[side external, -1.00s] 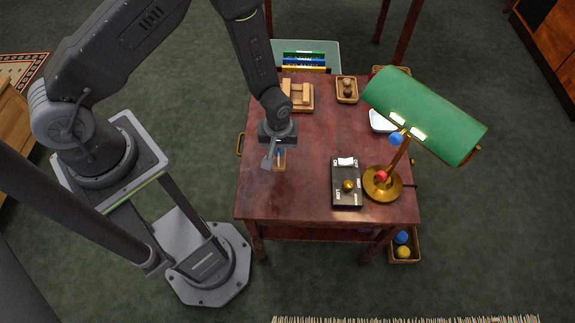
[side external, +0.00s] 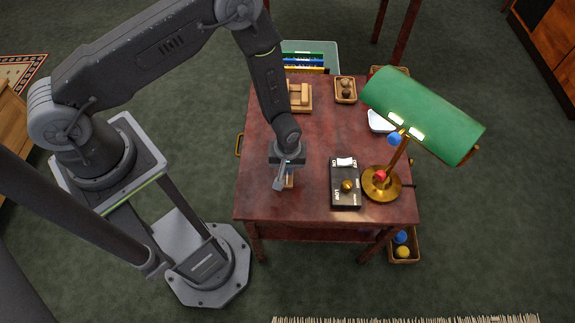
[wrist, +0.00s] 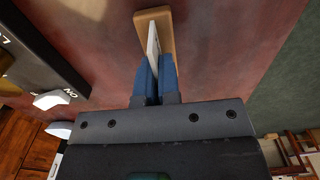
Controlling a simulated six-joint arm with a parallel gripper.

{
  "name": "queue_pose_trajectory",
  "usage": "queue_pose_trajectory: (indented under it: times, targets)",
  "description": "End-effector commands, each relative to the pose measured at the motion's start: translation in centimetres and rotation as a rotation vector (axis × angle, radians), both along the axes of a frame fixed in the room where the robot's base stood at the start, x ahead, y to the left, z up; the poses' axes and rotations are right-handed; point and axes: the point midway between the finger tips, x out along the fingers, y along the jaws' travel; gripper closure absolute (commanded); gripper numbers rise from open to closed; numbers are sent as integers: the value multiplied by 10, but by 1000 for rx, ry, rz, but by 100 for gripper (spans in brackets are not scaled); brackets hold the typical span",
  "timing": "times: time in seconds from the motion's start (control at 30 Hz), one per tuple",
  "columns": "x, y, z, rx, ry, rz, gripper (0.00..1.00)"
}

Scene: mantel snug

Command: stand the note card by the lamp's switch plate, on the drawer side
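The note card (wrist: 153,38) is a thin white card upright in a narrow wooden foot (wrist: 166,24). My gripper (wrist: 156,85) has its blue fingers on both sides of the card, shut on it. In the side view my gripper (side external: 284,179) is left of the switch plate, with part of the wooden foot showing beside the fingers. I cannot tell if the foot touches the table. The black switch plate (side external: 339,198) has a white rocker and a brass knob; it also shows in the wrist view (wrist: 36,42). The brass lamp (side external: 381,190) with green shade stands right of it.
The drawer's brass handle (side external: 238,145) is on the table's left edge. Wooden blocks (side external: 300,97), a small basket (side external: 345,90) and a white dish (side external: 379,122) lie toward the back. The red-brown tabletop (side external: 262,200) is clear around my gripper.

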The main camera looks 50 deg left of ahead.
Motion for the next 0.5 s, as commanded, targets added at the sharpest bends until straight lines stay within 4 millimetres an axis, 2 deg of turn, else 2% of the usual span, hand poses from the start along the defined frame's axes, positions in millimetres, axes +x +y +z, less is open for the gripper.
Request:
queue_pose_trajectory:
  times: [0.03, 0.3, 0.5]
  targets:
    - [0, 0, -1, 0, 0, 0, 94]
    - [0, 0, 0, 0, 0, 0, 71]
    - [0, 0, 0, 0, 0, 0, 71]
